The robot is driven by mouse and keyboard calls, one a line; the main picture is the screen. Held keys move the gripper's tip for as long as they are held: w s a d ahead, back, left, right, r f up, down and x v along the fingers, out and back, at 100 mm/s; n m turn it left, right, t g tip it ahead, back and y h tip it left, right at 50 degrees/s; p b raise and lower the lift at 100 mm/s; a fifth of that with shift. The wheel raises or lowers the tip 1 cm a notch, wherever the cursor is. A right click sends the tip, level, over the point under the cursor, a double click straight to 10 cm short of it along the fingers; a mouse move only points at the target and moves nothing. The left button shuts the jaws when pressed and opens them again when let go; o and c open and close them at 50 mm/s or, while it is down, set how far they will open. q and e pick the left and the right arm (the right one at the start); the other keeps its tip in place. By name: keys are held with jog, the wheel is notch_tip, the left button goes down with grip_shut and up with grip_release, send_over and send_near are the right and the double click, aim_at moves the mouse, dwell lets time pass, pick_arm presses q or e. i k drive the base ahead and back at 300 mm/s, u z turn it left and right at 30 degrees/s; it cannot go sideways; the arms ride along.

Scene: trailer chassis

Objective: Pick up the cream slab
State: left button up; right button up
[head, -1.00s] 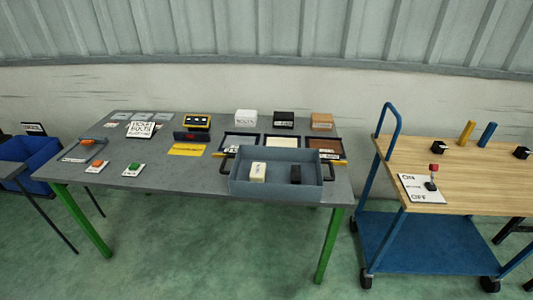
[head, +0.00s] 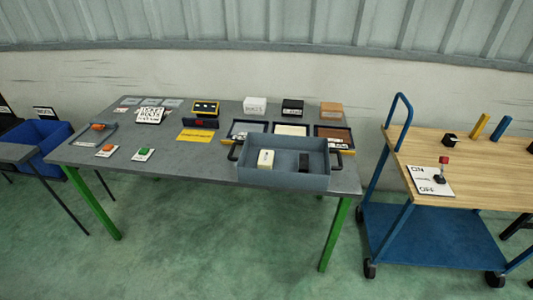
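A cream slab (head: 266,159) lies in the grey bin (head: 253,180) at the front right of the grey table, in the left half of the bin. A small dark mark shows on its top. A black block (head: 304,161) is in the same bin, to the right of the slab and apart from it. Neither of my grippers is in view, so nothing is seen touching the slab or the bin.
Behind the bin are three shallow trays, the middle one cream inside (head: 290,130), with white (head: 255,105), black (head: 292,107) and tan (head: 331,109) boxes behind. A blue cart (head: 417,236) stands right; a blue crate (head: 41,145) stands left. Floor in front is clear.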

aim_at(265, 158)
jog(key=z, duration=2.1)
jog(key=i, duration=2.15)
jog(key=u, duration=2.9)
